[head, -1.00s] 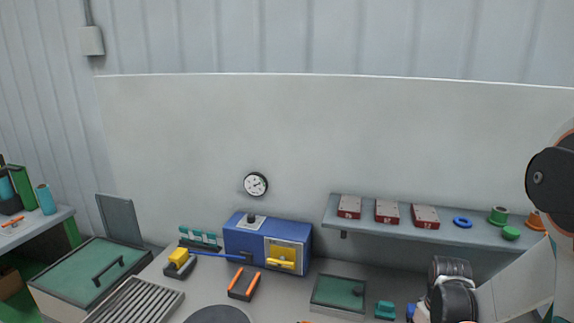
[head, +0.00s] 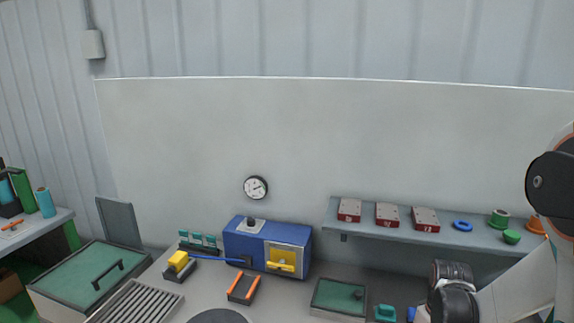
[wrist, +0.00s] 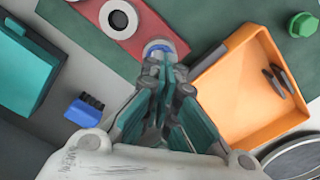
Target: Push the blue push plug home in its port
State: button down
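In the wrist view, a small round blue plug (wrist: 160,45) with a pale grey top or surround sits at the tips of my fingers, at the red plate (wrist: 97,8). The fingertips partly cover it, so I cannot tell how deep it sits in its port. My gripper (wrist: 164,60) has its fingertips together, at or just over the plug. They look shut, with nothing visibly held between them. In the head view the plug and my fingertips are out of sight; only my wrist shows at the lower right.
The red plate has a white-ringed dark hole (wrist: 118,18). An orange tray (wrist: 235,85) lies close right of my fingers, a green hexagonal piece (wrist: 303,24) beyond it. A blue piece with black bristles (wrist: 84,110) and a teal-topped box (wrist: 22,72) lie left. A shelf (head: 380,222) stands behind.

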jog(key=shift+f+b, duration=1.15)
jog(key=shift+f, duration=0.1)
dwell(0.5)
jog(key=shift+r+p, duration=2.2)
jog(key=shift+r, duration=1.35)
jog(key=s+a+r+t+b, duration=0.3)
jog(key=s+a+r+b, duration=0.2)
jog(key=a+r, duration=0.35)
jog(key=s+a+m+t+b, duration=0.2)
jog(key=s+a+t+b, duration=0.2)
jog(key=s, duration=0.4)
jog(key=a+b, duration=0.1)
jog(key=b, duration=0.1)
jog(key=shift+a+m+b, duration=0.35)
jog(key=shift+m, duration=0.05)
jog(key=shift+f, duration=0.15)
